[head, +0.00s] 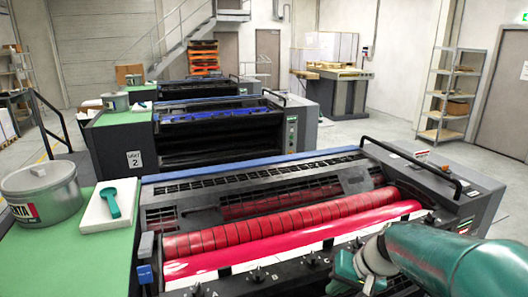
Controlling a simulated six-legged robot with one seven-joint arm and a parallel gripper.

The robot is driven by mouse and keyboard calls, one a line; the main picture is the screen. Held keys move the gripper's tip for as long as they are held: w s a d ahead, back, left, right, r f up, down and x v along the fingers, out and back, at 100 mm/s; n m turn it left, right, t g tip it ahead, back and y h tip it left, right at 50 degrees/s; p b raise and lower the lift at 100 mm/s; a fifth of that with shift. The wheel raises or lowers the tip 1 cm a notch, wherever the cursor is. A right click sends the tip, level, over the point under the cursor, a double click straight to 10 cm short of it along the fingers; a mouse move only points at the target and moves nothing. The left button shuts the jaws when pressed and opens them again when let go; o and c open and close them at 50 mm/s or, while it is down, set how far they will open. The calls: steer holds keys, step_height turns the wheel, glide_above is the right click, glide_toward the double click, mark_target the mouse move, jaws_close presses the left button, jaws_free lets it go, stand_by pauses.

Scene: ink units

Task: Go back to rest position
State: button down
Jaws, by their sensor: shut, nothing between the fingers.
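My gripper (343,276) is at the lower right in the head view, at the end of my teal and white arm. It is over the near edge of the front press (290,183). Its fingers are small and partly cut off by the bottom of the picture, and nothing shows held in it. I cannot tell whether it touches the press. The front press has a dark red roller (270,228) and a brighter red roller (300,243) side by side.
A green-topped counter (130,245) at the left carries a grey ink can (42,196) and a white block (97,212) with a teal scraper (114,204) on it. More presses (205,135) stand behind. Shelves (449,95) stand at the right. Open floor (385,132) lies between.

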steer(key=s+r+n+t+h, duration=0.1)
steer(key=s+r+h, duration=0.1)
steer(key=s, duration=0.5)
steer(key=s+r+n+t+h, duration=0.1)
steer(key=s+r+h, duration=0.1)
steer(key=s+r, duration=0.3)
steer(key=s, duration=0.2)
steer(key=shift+s+a+r+h, duration=0.25)
steer(key=shift+s+a+h, duration=0.05)
steer(key=shift+s+a, duration=0.05)
